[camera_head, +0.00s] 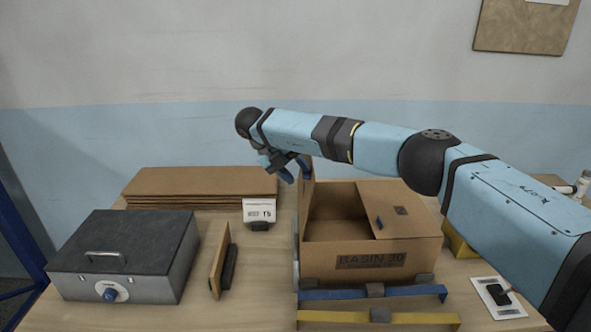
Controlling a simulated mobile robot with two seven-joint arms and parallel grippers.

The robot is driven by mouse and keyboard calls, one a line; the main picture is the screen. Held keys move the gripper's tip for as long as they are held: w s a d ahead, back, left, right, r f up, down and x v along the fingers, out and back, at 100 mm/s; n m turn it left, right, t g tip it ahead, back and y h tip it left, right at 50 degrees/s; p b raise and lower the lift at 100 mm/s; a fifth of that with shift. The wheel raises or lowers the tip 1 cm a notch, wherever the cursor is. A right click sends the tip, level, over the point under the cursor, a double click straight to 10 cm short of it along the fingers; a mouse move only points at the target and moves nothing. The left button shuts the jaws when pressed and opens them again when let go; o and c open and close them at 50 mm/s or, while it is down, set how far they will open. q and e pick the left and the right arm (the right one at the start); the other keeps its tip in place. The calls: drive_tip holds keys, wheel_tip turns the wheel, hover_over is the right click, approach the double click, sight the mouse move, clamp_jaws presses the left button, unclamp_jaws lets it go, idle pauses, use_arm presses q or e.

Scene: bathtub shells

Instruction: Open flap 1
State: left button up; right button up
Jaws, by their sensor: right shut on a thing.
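An open brown cardboard box (365,266) marked "BASIN 70" stands on the table right of centre. Its left flap (306,193) stands about upright along the left side. Its right flap (403,211) lies over the right part of the opening, with a small blue tab on it. My right gripper (294,171) reaches across from the right, above the box, and is shut on the upper edge of the left flap. The gripper partly hides that flap's top. I cannot read which flap is numbered 1. My left gripper is not in view.
Blue and yellow bars (415,291) lie along the box's front. Left stand a grey case (125,255), an upright wooden board (219,262), flat cardboard sheets (195,183) and a small label stand (258,213). A white card (497,297) lies right. Bare table shows left of the box.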

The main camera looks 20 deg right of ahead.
drive_tip(key=shift+s+a+f, duration=0.15)
drive_tip(key=shift+f, duration=0.3)
drive_tip(key=v, duration=1.4)
drive_tip(key=shift+r, duration=0.4)
drive_tip(key=shift+f, duration=0.1)
